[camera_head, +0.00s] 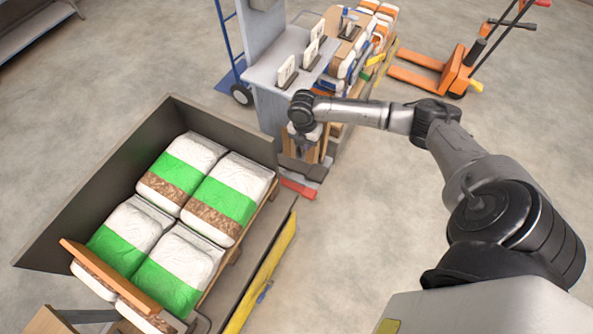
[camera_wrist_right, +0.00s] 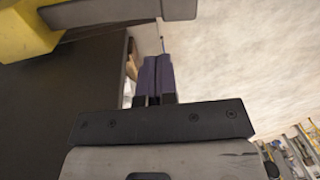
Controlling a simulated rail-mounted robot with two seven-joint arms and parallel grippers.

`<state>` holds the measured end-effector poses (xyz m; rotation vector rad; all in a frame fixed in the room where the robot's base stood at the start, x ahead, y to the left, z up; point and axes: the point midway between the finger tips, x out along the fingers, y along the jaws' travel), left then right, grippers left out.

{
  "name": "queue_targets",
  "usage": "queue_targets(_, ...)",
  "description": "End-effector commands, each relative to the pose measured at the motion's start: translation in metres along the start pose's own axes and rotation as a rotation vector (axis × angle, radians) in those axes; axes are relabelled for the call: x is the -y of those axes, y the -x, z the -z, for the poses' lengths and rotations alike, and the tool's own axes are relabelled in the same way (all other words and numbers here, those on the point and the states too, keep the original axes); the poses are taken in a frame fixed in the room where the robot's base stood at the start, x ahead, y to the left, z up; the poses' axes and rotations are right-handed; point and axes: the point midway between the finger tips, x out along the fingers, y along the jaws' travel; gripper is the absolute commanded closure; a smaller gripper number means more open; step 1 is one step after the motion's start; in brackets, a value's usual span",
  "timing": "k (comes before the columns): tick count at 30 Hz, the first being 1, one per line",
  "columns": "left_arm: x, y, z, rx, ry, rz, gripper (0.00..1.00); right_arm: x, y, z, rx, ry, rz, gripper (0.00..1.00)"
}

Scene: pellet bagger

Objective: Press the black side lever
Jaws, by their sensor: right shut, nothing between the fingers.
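My right arm reaches from the right to the machine's side in the head view. Its gripper (camera_wrist_right: 156,60) is shut and empty in the wrist view, with its two dark purple fingers together. In the head view the gripper is small and partly covered by my own wrist. I cannot clearly pick out the black side lever in either view. In the wrist view a dark panel (camera_wrist_right: 65,85) lies left of the fingers, and a grey bar (camera_wrist_right: 120,12) crosses above the fingertips. I cannot tell whether the fingers touch anything. My left gripper is not in view.
White and green pellet bags (camera_head: 232,190) sit on a pallet inside a dark-walled enclosure (camera_head: 95,175), left of my arm. A yellow rail (camera_head: 265,270) runs along its near side. A grey table (camera_head: 280,68) and an orange pallet jack (camera_head: 450,75) stand behind. The right floor is clear.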

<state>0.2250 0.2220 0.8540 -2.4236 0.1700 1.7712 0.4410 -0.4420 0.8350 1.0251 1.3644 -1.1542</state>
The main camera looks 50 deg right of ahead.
Motion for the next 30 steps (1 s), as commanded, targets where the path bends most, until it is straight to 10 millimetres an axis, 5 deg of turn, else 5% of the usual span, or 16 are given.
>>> queue_targets(6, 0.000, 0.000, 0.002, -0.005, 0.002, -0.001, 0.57, 0.016, 0.001, 0.000, -0.003, -0.032, 0.096, 1.00)
queue_targets(20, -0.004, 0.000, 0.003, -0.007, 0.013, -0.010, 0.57, 0.017, -0.001, 0.000, 0.000, -0.044, 0.103, 1.00)
queue_targets(30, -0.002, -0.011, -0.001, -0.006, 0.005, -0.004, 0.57, 0.022, -0.049, 0.001, -0.001, -0.044, 0.105, 1.00)
